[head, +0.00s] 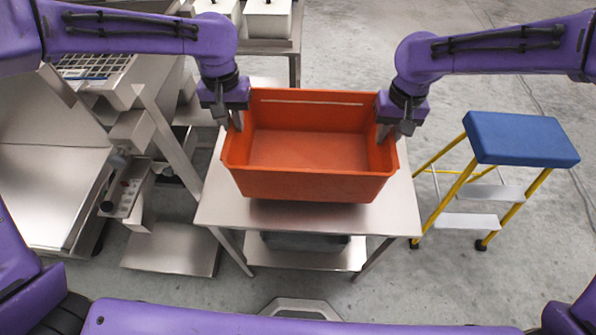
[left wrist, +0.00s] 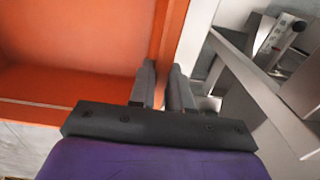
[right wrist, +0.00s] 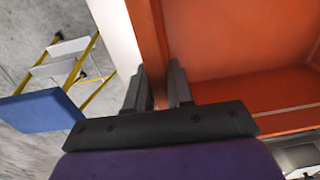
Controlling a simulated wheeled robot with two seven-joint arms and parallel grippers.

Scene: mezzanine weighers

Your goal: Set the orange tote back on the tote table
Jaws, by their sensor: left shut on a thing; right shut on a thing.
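The orange tote (head: 310,187) is empty and upright, over the steel tote table (head: 225,212) in the head view. A dark shadow lies on the tabletop below its near wall; I cannot tell whether its bottom touches the table. My left gripper (head: 236,122) is shut on the tote's left wall, and my right gripper (head: 384,132) is shut on its right wall. In the left wrist view the fingers (left wrist: 163,88) straddle the orange rim. In the right wrist view the fingers (right wrist: 160,88) straddle the opposite rim. The tote's underside is hidden.
A blue-topped step stool (head: 522,138) with yellow legs stands right of the table. Steel weighing machinery (head: 50,190) stands close on the left. A dark bin (head: 305,243) sits on the table's lower shelf. Another steel table with white containers (head: 268,18) is behind.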

